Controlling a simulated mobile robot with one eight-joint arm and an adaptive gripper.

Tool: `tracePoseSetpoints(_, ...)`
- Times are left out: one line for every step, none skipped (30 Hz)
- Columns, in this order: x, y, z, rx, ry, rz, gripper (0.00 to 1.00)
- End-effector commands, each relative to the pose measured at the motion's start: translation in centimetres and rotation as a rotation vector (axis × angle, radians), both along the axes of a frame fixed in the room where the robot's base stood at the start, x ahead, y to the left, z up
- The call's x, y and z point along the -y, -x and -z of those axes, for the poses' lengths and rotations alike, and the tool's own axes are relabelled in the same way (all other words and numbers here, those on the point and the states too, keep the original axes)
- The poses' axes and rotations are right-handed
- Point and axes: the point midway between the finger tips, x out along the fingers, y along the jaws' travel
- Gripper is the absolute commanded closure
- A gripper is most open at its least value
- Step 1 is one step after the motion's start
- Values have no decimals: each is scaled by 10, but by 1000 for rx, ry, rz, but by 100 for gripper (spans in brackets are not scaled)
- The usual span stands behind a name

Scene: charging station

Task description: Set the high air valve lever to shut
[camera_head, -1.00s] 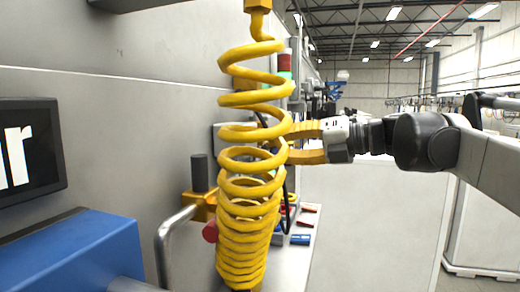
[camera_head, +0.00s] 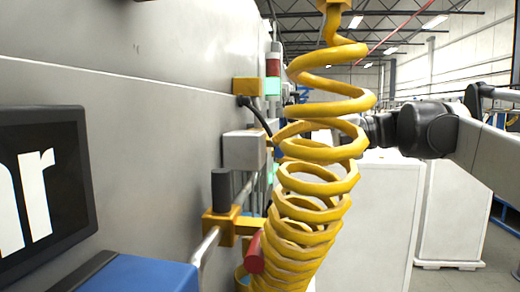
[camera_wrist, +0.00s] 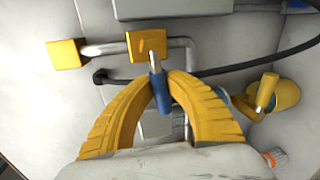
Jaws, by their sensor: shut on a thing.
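In the wrist view, the valve lever has a blue grip (camera_wrist: 161,95) on a thin metal rod. It runs from a yellow valve block (camera_wrist: 147,43) toward my gripper, downward in the picture. My gripper (camera_wrist: 163,85) has its two yellow fingers curved in and shut on the blue grip. The block sits on a metal pipe (camera_wrist: 103,48) along the wall. In the head view my gripper is mostly hidden behind the yellow coiled hose (camera_head: 320,183), and the held lever cannot be made out clearly.
In the wrist view a black cable (camera_wrist: 245,69) runs past the valve, and a yellow fitting (camera_wrist: 266,93) stands at the right. In the head view a red handle (camera_head: 254,252), a grey box (camera_head: 243,150) and a monitor (camera_head: 40,185) are along the wall. White cabinets (camera_head: 372,215) stand behind.

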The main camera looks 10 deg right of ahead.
Motion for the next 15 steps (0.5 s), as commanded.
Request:
tracePoseSetpoints(0, 0, -1, 1, -1, 1, 100)
tracePoseSetpoints(0, 0, -1, 1, -1, 1, 100)
tracePoseSetpoints(0, 0, -1, 1, -1, 1, 100)
tracePoseSetpoints(0, 0, -1, 1, -1, 1, 100)
tracePoseSetpoints(0, 0, -1, 1, -1, 1, 100)
tracePoseSetpoints(0, 0, -1, 1, -1, 1, 100)
tracePoseSetpoints(0, 0, -1, 2, -1, 2, 100)
tracePoseSetpoints(0, 0, -1, 2, -1, 2, 77)
tracePoseSetpoints(0, 0, -1, 2, -1, 2, 64)
tracePoseSetpoints(0, 0, -1, 2, -1, 2, 60)
tracePoseSetpoints(0, 0, -1, 1, -1, 1, 60)
tracePoseSetpoints(0, 0, -1, 1, -1, 1, 60)
tracePoseSetpoints(0, 0, -1, 1, -1, 1, 60)
tracePoseSetpoints(0, 0, 0, 1, -1, 1, 60)
tracePoseSetpoints(0, 0, 0, 1, -1, 1, 60)
